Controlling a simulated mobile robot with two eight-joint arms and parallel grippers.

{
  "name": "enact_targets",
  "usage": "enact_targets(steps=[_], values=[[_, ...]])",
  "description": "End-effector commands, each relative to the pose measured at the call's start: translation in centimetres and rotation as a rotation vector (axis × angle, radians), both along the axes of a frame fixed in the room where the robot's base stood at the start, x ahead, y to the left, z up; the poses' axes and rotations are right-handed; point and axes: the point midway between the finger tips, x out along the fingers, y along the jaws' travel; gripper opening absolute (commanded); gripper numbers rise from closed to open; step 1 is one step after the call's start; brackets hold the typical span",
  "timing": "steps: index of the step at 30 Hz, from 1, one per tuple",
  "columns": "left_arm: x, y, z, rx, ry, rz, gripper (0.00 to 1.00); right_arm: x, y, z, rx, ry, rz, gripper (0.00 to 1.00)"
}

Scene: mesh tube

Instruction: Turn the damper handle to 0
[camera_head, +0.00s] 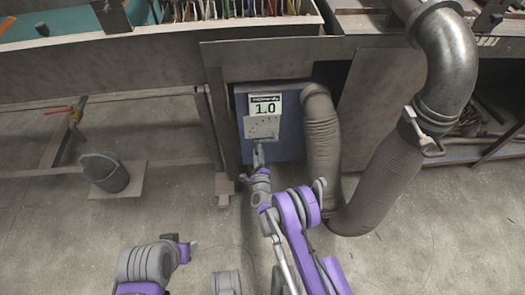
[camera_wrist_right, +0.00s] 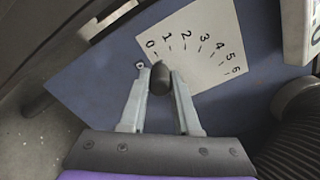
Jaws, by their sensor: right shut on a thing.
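The damper handle (camera_wrist_right: 160,78) is a dark rounded knob in front of a white scale plate (camera_wrist_right: 205,40) marked 0 to 6. My right gripper (camera_wrist_right: 157,72) is shut on the handle, one grey finger on each side. The handle's top lies near the low end of the scale, close to 0 and 1. In the head view the plate (camera_head: 262,127) is on a blue box, and my right gripper (camera_head: 258,150) reaches its lower edge. The display (camera_head: 265,107) above reads 1.0. My left gripper (camera_head: 187,248) is at the lower left, away from the box; its fingers are unclear.
A ribbed grey hose (camera_head: 322,145) runs beside the blue box (camera_head: 286,140) on the right and joins a big bent pipe (camera_head: 445,60). A bench (camera_head: 150,60) runs along the back. The floor at left front is mostly clear.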

Motion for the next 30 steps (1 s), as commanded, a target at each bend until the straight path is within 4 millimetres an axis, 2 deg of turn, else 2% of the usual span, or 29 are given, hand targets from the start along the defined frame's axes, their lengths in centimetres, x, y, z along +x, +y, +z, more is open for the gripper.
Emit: enact_targets(steps=[6,19,20,24,30], values=[[-0.01,0.00,0.05,0.000,0.000,0.000,0.50,0.03,0.65,-0.22,-0.028,0.000,0.000,0.00],[-0.01,0.00,0.05,0.000,0.000,0.000,0.50,0.04,0.71,-0.29,-0.033,0.001,-0.001,0.00],[-0.01,0.00,0.05,0.000,0.000,0.000,0.50,0.03,0.72,-0.29,-0.033,0.001,-0.001,0.36],[-0.01,0.00,0.05,0.000,0.000,0.000,0.50,0.03,0.71,-0.29,-0.032,0.001,-0.001,0.61],[-0.01,0.00,0.05,0.000,0.000,0.000,0.50,0.02,0.70,-0.27,-0.032,0.000,-0.001,0.61]])
